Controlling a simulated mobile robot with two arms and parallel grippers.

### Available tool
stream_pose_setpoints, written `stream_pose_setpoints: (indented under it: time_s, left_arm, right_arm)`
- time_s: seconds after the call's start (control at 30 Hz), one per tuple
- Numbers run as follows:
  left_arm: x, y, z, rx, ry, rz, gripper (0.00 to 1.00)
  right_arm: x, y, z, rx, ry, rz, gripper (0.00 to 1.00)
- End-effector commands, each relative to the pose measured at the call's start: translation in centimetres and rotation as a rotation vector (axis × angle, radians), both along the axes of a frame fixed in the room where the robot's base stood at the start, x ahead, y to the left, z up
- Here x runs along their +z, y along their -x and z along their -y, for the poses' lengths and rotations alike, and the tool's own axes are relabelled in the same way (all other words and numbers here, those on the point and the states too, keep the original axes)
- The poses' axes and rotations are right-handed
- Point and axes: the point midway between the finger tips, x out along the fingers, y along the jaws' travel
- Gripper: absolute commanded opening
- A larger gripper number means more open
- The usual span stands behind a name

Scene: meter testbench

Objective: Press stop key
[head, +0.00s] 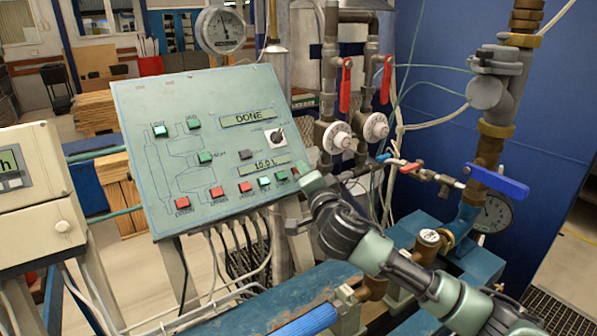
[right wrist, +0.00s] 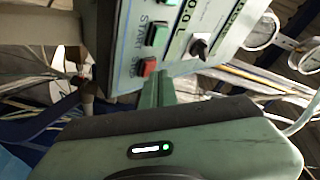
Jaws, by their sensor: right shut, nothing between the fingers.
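The sloped grey-green control panel (head: 150,110) shows at left centre in the head view. The red stop key (right wrist: 147,66) is in the right wrist view, beside the green START key (right wrist: 157,34); its label is partly hidden. In the head view the red key (head: 295,171) is at the panel's lower right corner, next to my fingertips. My right gripper (head: 308,183) is shut and empty at that corner. In the right wrist view its closed fingers (right wrist: 158,88) point at the panel just beside the red key. I cannot tell whether they touch it. My left gripper is not in view.
The panel displays read DONE (head: 247,118) and 10.0 L (head: 265,165). A black rotary switch (head: 275,136) and several other keys are close by. Pipes with red-handled valves (head: 346,85) stand right behind the panel. A blue pipe bench (head: 270,300) lies below.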

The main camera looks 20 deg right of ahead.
Motion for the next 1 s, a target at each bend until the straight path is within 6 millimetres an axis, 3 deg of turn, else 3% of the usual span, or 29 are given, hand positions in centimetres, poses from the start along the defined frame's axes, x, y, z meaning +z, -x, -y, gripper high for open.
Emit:
stream_pose_setpoints:
  time_s: [0.67,1.0]
  left_arm:
    - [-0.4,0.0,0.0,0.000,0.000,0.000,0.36]
    - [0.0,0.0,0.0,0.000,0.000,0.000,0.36]
  right_arm:
    - [-0.3,-0.3,-0.1,0.002,0.000,-0.001,0.00]
    - [0.7,0.7,0.1,0.001,-0.001,0.000,0.00]
